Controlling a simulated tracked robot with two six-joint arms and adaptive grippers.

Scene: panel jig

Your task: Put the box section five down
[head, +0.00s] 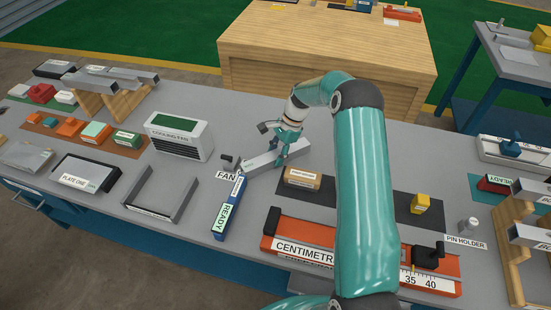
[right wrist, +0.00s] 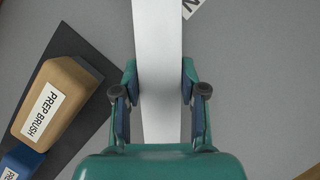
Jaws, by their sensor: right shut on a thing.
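The box section (head: 262,161) is a plain light grey bar near the middle of the bench, behind the FAN label (head: 226,176). My right gripper (head: 284,152) reaches down over it and is shut on it. In the right wrist view the bar (right wrist: 158,60) runs lengthwise between the two fingers of the gripper (right wrist: 161,105). I cannot tell whether its underside touches the bench top. Any "five" marking on it is not visible. My left gripper is not in view.
A prep brush (head: 302,178) lies on a dark mat to the right. Wooden racks (head: 112,98) with grey bars stand at the left and right ends (head: 513,250).

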